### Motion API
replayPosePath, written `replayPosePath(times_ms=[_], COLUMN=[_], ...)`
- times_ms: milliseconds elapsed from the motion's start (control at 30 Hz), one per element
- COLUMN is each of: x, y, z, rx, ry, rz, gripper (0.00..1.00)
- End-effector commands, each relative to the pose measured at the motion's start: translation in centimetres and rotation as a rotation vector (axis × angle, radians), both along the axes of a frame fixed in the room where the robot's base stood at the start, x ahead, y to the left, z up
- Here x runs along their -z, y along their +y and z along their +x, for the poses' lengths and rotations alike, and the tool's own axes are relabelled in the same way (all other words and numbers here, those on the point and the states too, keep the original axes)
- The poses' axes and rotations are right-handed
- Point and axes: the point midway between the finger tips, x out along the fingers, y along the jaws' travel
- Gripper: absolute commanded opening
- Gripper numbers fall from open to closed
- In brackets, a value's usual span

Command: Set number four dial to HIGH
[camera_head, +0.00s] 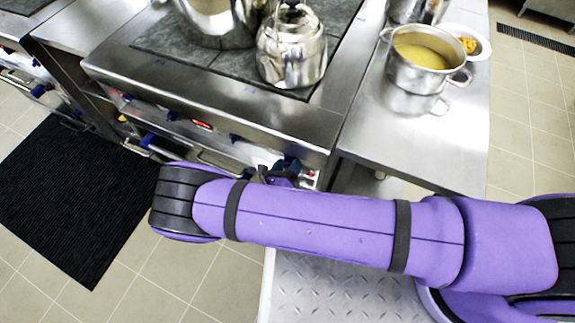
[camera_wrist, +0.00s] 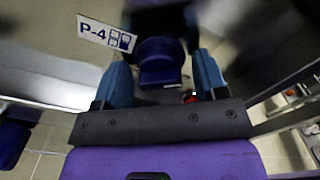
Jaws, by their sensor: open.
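In the wrist view, a dark blue dial (camera_wrist: 160,62) sits on the stove's front panel, beside a white label (camera_wrist: 107,33) reading "P-4". My gripper (camera_wrist: 161,68) is open, with one blue finger on each side of this dial. I cannot tell whether the fingers touch it. I cannot read the dial's setting or any HIGH mark. In the head view, my gripper (camera_head: 284,170) is at the right end of the stove front, partly hidden behind my purple arm, and the number four dial cannot be made out clearly there.
Other blue dials (camera_head: 235,137) line the stove front, around a red display (camera_head: 202,125). A kettle (camera_head: 291,45) stands on the cooktop. A pot of soup (camera_head: 420,60) stands on the right counter (camera_head: 385,135). A black mat (camera_head: 65,195) lies on the floor.

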Motion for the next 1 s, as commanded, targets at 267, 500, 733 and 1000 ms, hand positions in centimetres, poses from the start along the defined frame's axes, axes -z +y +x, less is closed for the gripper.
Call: replayPosePath(times_ms=[267, 500, 733, 1000], x=[0.01, 0.01, 0.01, 0.03], y=[0.00, 0.00, 0.02, 0.02], z=[0.03, 0.01, 0.01, -0.02], rx=[0.000, 0.000, -0.001, 0.000], ry=[0.000, 0.000, -0.009, -0.057], rz=[0.000, 0.000, 0.029, 0.167], gripper=[0.57, 0.20, 0.20, 0.20])
